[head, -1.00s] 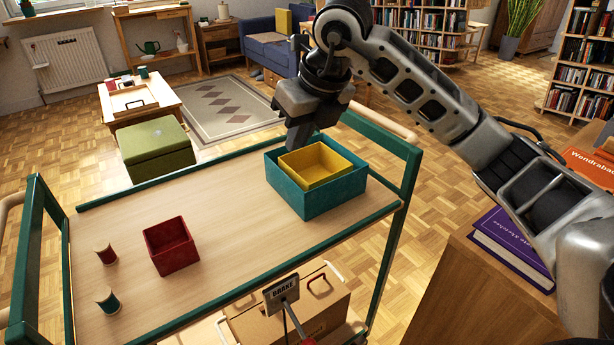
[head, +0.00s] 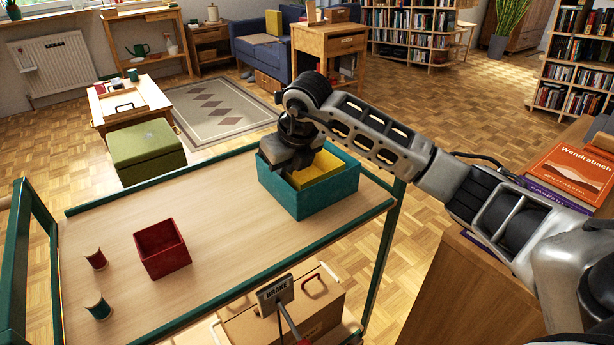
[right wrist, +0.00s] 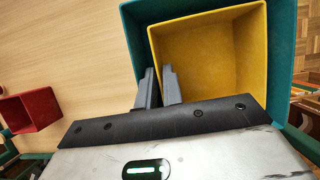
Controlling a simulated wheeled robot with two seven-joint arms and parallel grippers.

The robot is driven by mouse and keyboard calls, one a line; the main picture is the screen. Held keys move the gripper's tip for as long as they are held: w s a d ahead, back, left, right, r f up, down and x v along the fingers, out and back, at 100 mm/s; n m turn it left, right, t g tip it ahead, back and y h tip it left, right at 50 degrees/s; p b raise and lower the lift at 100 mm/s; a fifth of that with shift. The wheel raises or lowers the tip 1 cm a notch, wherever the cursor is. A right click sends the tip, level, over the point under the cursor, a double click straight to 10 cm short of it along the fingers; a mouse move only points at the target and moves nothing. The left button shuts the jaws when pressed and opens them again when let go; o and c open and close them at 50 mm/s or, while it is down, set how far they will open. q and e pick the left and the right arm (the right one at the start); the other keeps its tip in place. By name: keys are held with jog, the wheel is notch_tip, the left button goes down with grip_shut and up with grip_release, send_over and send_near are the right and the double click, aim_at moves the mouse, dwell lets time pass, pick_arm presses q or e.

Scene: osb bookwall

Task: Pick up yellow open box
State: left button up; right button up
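The yellow open box (head: 322,177) sits inside a larger teal open box (head: 327,197) at the right end of the trolley top. Both show in the right wrist view, the yellow box (right wrist: 210,60) with its inside facing me and the teal box (right wrist: 284,60) around it. My right gripper (head: 288,172) is down at the boxes' left side. In the right wrist view its fingers (right wrist: 159,86) stand a narrow gap apart at the yellow box's left wall. Whether they press on that wall is hidden. My left gripper is in no view.
Teal end frames bound the trolley. Books (head: 572,172) lie on a wooden cabinet at right.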

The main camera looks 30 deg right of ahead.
jog(key=shift+x, duration=1.2)
jog(key=shift+f, duration=0.2)
grip_shut()
